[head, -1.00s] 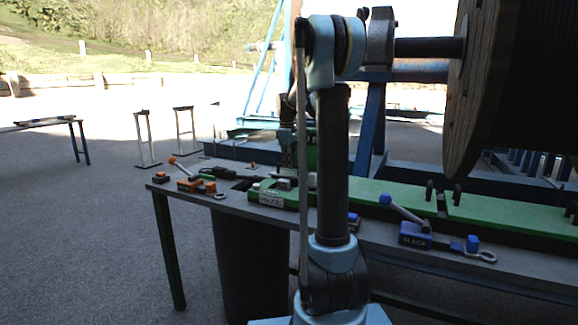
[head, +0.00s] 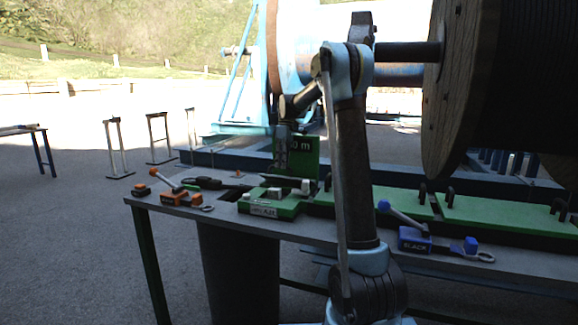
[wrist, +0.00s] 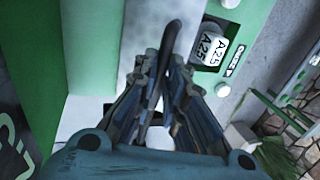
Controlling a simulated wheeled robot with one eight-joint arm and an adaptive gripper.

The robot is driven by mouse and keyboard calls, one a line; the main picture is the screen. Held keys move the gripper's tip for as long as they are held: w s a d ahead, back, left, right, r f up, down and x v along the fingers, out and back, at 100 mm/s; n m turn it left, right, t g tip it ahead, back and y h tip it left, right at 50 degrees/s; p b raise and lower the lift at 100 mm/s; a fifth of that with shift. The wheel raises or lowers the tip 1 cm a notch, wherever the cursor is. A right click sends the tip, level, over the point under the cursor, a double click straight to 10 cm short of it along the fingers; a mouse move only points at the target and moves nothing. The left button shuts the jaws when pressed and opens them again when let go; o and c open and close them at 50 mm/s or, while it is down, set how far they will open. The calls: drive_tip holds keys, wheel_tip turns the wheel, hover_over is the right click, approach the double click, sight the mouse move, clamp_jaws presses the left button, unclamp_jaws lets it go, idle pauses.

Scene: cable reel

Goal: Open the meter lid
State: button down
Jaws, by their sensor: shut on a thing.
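The green meter (head: 270,207) sits on the bench, left of my arm in the head view. A green upright panel with white "0 m" lettering (head: 305,155) stands behind my gripper (head: 283,165); I cannot tell whether it is the lid. In the wrist view my gripper (wrist: 165,85) is shut on a dark curved bar (wrist: 172,40), which looks like a handle. A pale grey strip (wrist: 105,65) and green surfaces lie beneath it. A white block marked A25 (wrist: 210,47) is right of the fingers. The lid's hinge and angle are unclear.
An orange lever clamp (head: 172,197) and dark tools lie on the bench (head: 225,222) at left. A blue lever block marked SLACK (head: 415,240) sits right of my arm. A large cable reel (head: 455,100) overhangs the bench at right.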

idle(0.4)
drive_tip(key=c, duration=1.7)
unclamp_jaws()
drive_tip(key=shift+o, duration=0.2)
drive_tip(key=v, duration=1.2)
drive_tip(key=shift+w+d+f, duration=0.1)
drive_tip(key=shift+w+d, duration=0.05)
